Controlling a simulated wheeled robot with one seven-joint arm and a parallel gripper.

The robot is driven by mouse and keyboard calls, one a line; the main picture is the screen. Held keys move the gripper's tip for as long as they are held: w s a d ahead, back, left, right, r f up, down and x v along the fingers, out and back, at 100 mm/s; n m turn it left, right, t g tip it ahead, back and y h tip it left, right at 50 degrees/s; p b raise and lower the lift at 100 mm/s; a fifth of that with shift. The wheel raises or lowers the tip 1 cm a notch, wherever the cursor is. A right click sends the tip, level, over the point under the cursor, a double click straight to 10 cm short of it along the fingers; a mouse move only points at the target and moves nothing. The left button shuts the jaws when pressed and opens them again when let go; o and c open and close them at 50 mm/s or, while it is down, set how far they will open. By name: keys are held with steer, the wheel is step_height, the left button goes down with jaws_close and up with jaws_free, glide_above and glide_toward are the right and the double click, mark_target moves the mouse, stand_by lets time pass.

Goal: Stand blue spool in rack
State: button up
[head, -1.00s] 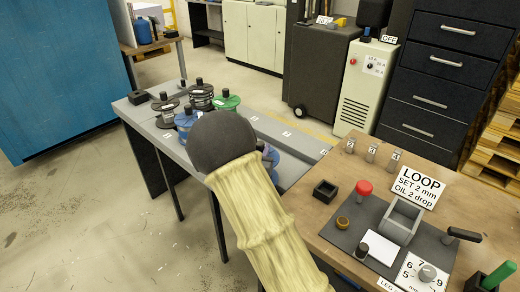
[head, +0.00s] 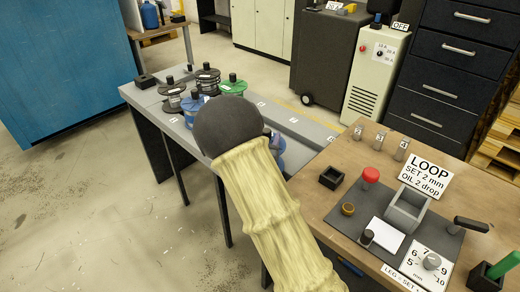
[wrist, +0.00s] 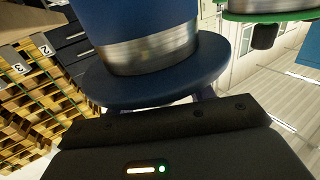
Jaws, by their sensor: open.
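A blue spool (wrist: 135,85) fills the upper middle of the wrist view, with a wide blue flange, a band of silvery wire and a blue upper part. My gripper (wrist: 165,108) is close beside its flange, open; whether it touches cannot be told. In the head view my forearm hides the gripper. A blue spool (head: 190,108) stands among other spools on the grey bench (head: 172,118), left of my arm. Another blue piece (head: 277,146) shows just right of my arm, mostly hidden. I cannot tell which is the close one. A numbered grey strip (head: 290,122) runs along the bench's back; a rack is not clearly seen.
A green spool (head: 232,86) and dark spools (head: 207,78) stand close together on the bench. The green spool also shows in the wrist view (wrist: 265,12).

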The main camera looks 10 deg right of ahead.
steer(key=b+v, duration=0.1)
steer(key=v, duration=1.6)
steer(key=shift+r, duration=0.1)
